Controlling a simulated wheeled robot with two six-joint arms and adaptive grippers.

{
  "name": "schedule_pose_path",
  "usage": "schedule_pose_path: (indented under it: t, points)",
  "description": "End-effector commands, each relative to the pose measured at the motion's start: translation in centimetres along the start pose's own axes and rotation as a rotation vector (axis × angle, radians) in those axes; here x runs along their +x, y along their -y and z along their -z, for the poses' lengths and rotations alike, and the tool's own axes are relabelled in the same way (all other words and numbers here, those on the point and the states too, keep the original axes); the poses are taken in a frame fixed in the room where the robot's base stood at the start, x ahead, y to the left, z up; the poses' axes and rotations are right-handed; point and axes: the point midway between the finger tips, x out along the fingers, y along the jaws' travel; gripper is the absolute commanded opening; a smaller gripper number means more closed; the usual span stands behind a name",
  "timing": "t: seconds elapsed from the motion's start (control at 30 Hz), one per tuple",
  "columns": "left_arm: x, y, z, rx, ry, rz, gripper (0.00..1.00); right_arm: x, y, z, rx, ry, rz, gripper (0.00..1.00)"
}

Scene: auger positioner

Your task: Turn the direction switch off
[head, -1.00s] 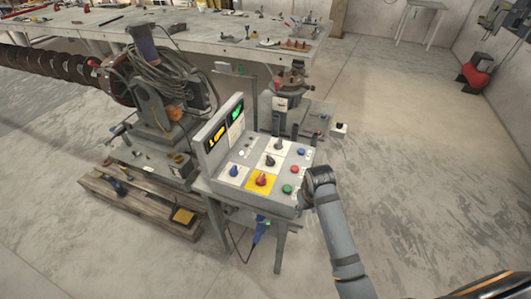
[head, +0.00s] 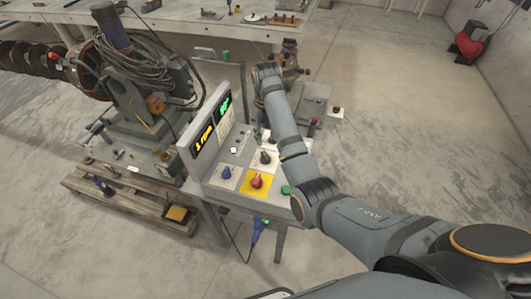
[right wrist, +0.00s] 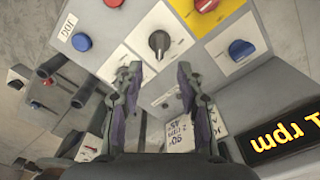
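The control panel (head: 214,190) has several knobs and buttons. The direction switch's label is unreadable; two black knobs on white plates are possible matches. One black knob (head: 266,157) shows clear of my arm in the head view, and large just beyond the fingertips in the right wrist view (right wrist: 160,42). A second, smaller dark knob (right wrist: 165,103) shows between the fingers in that view. My right gripper (right wrist: 158,70) is open and empty above the panel; in the head view my arm hides most of it. My left gripper is not in view.
A red knob on a yellow plate (head: 257,180), a blue knob (head: 227,172) and a green button (head: 285,190) are close by. A blue button (right wrist: 82,42) sits left in the wrist view. The upright display (head: 203,138) borders the panel. A cable-draped machine (head: 140,80) stands left.

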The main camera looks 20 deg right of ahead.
Motion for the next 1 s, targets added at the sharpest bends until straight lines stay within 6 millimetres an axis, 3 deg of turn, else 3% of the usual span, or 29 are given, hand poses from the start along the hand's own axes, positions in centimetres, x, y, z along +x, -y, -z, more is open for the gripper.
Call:
schedule_pose_path:
  t: [0.2,0.43,0.57,0.83,1.0]
  points:
    - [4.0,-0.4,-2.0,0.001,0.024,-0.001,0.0,4.2,0.0,0.0,0.001,0.0,0.0,0.38]
    - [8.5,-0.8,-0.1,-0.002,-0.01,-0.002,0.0,8.6,0.0,0.0,0.001,-0.001,0.0,0.38]
    - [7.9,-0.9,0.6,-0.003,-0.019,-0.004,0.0,9.6,0.0,0.0,0.001,0.0,0.0,0.38]
    - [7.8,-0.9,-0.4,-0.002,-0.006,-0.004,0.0,9.9,0.0,0.0,0.001,-0.001,0.0,0.38]
    - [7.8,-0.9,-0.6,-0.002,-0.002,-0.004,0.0,9.9,0.0,0.0,0.001,-0.001,0.0,0.16]
